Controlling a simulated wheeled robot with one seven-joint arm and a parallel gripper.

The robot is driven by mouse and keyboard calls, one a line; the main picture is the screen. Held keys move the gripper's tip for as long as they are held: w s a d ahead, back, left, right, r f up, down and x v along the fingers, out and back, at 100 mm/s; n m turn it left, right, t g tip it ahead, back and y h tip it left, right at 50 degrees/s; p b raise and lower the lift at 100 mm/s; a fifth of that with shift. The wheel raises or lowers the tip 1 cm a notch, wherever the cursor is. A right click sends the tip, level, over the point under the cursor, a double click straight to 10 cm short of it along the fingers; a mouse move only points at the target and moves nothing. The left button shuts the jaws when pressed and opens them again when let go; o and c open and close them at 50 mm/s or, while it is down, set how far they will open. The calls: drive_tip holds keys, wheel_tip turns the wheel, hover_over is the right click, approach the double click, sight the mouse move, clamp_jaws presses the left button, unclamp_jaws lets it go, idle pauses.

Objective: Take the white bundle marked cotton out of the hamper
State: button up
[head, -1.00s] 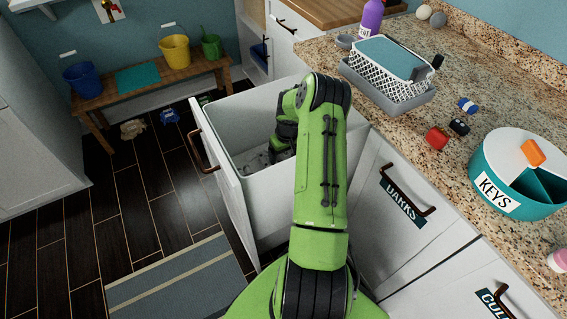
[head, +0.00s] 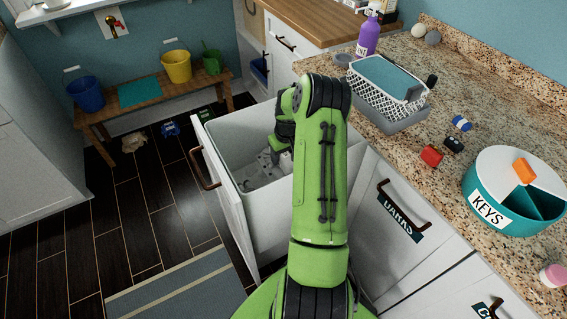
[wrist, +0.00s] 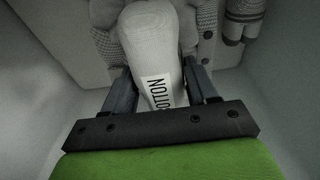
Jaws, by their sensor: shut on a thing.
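The hamper (head: 224,178) is a pulled-out white bin in the cabinet row, in the head view. My gripper (wrist: 162,78) is down inside it, partly hidden by my green arm in the head view. In the wrist view the fingers stand on either side of a pale, rounded bundle (wrist: 148,40) and are shut on it. Its white label (wrist: 157,90) shows "OTTON", with the start hidden by the gripper body. The bundle's far end is near the top edge of the wrist view.
Grey knitted cloth (wrist: 204,18) lies beside the bundle, and a rolled banded item (wrist: 243,22) is at the upper right. The granite counter (head: 400,150) flanks the hamper, carrying a white basket (head: 378,95) and a teal KEYS tin (head: 490,220). Open floor lies left.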

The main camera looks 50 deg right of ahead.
wheel_tip(320, 180, up, 37)
drive_tip(key=p, duration=2.4)
drive_tip(key=shift+p, duration=0.35)
drive_tip(key=shift+f, duration=0.15)
drive_tip(key=s+a+b, duration=0.5)
drive_tip(key=s+a, duration=0.1)
drive_tip(key=s, duration=0.1)
drive_tip(key=shift+s+a+b, duration=0.2)
drive_tip(key=shift+s+b, duration=0.15)
